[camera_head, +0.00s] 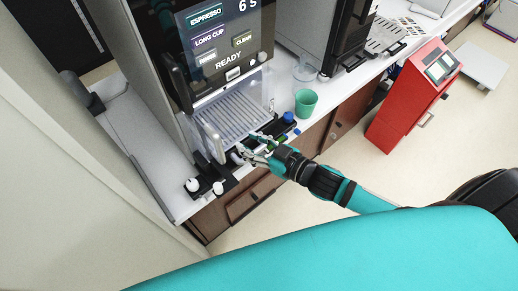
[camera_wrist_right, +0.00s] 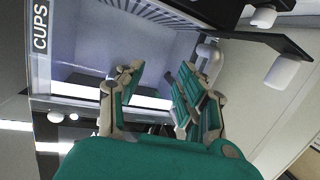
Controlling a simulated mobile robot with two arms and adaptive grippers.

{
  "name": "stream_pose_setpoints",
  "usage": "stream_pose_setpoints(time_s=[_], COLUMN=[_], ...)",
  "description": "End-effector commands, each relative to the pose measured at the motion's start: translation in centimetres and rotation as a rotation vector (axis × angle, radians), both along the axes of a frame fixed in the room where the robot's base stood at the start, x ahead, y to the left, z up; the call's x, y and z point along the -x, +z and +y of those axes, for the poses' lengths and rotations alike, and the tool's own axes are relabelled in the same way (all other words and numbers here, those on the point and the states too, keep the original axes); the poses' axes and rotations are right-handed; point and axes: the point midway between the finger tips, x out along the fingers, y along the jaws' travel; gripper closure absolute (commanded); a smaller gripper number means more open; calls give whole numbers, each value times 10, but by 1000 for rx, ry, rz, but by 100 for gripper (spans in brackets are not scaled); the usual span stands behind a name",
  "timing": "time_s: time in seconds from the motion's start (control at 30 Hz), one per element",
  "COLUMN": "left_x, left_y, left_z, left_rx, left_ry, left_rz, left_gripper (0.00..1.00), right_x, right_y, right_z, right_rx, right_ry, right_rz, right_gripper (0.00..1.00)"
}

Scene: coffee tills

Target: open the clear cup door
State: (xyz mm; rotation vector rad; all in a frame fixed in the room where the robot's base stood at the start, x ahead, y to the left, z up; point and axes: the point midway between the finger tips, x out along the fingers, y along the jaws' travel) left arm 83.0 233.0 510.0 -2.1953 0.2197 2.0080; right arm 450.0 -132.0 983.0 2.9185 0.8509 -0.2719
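The clear cup door (camera_head: 252,122) is a see-through panel at the front of the coffee machine's lower bay. A pale upright handle (camera_head: 213,142) stands at its left side. In the right wrist view, the clear panel (camera_wrist_right: 95,92) stands in front of the fingers, near a "CUPS" label, and a grey rounded handle-like part (camera_wrist_right: 207,58) shows beyond the right finger. My right gripper (camera_head: 250,148) is low in front of the door, just right of the handle. Its green fingers (camera_wrist_right: 155,85) are apart with nothing visible between them. I cannot tell whether they touch the door. My left gripper is not in view.
The coffee machine's screen (camera_head: 218,40) reads READY. A green cup (camera_head: 305,103) stands on the counter to the right. A black rack with white knobs (camera_head: 205,188) lies at the counter's front left. A red till (camera_head: 412,98) stands farther right, with open floor before it.

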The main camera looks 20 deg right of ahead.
Motion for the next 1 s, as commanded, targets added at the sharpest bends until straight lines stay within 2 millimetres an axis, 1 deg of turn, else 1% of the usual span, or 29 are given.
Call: stream_pose_setpoints(time_s=[0.07,0.17,0.3,0.4,0.5,0.67,0.77,0.87,1.0], left_x=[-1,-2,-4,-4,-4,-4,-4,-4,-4], left_y=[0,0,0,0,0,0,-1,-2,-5], left_z=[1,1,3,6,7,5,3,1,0], left_rx=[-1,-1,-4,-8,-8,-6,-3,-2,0], left_ry=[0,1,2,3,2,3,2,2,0], left_rz=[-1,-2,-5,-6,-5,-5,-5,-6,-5], left_gripper=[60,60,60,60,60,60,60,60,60], right_x=[2,11,28,38,43,43,41,36,26], right_y=[4,8,10,11,12,13,12,13,13], right_z=[4,7,5,3,2,3,7,15,32], right_rx=[-30,-75,-128,-157,-168,-172,-173,-175,-174], right_ry=[89,208,369,444,476,481,480,480,479], right_rz=[-46,-87,-111,-112,-112,-113,-112,-115,-115], right_gripper=[63,63,63,63,63,63,63,63,63])
